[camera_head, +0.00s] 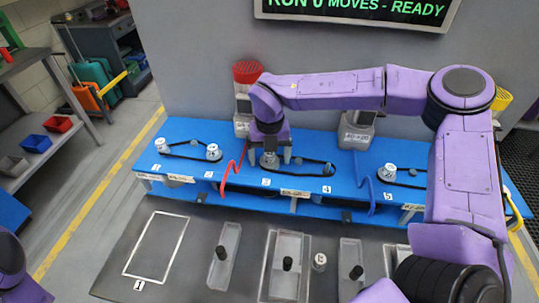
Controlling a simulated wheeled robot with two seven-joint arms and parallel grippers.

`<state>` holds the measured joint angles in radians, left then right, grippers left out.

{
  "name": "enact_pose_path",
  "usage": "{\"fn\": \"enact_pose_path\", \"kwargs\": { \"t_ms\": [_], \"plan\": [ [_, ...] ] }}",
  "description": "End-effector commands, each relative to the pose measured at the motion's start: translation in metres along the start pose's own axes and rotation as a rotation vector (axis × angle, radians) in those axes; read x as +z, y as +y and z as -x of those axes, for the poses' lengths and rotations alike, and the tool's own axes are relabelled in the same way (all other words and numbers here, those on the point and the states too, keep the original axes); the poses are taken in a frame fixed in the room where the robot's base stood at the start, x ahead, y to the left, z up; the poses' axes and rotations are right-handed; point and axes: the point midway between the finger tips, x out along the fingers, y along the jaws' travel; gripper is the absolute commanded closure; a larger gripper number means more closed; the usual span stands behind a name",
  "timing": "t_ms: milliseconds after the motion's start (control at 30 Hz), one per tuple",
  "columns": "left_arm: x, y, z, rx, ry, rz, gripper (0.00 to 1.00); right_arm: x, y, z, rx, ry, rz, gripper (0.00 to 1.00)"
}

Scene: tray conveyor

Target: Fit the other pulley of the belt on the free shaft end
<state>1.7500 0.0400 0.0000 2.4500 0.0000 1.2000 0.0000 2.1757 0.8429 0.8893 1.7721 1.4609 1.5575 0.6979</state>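My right gripper (270,157) points down over the blue conveyor bench (345,188). Its two fingers stand apart on either side of a small silver pulley (268,161), with a gap visible. A black belt (300,161) runs from this pulley to the right, to a dark end near label 4 (327,188); whether a shaft or pulley is there is too small to tell. A silver cylindrical part (319,261) stands on the grey table in front. My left gripper is out of view; only part of my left arm shows at the lower left.
Belts with silver pulleys stand at the left (213,152) and right (389,170) of the bench. A red arch (233,172) and a blue one (362,176) flank the middle. Trays with black knobs (223,257) and a white outlined rectangle (157,247) are in front.

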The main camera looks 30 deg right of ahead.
Motion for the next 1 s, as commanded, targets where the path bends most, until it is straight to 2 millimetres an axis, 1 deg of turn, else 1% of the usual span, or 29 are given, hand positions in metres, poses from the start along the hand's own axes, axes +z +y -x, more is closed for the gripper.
{"fn": "enact_pose_path", "kwargs": {
  "t_ms": [100,167,267,400,500,600,733,1000],
  "plan": [
    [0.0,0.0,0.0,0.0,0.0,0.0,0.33,0.0,0.0,0.001,0.0,0.0,0.0,0.12],
    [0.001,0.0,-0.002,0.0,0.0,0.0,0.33,0.001,0.0,0.006,0.001,-0.002,0.0,0.12],
    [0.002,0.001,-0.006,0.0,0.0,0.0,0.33,0.001,0.0,0.023,0.002,-0.005,-0.001,0.12],
    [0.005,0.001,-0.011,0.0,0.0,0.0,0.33,0.001,0.001,0.059,0.002,-0.006,-0.001,0.12],
    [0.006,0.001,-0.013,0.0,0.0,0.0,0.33,0.001,0.0,0.08,0.001,-0.004,-0.001,0.12],
    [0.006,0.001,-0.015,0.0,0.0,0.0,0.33,0.0,0.0,0.096,0.0,-0.003,0.0,0.12],
    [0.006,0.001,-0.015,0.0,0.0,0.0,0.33,0.0,0.0,0.105,0.0,0.0,-0.001,0.12],
    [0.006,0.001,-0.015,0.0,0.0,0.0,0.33,0.0,0.0,0.106,0.0,0.0,0.0,0.12]
  ]
}}
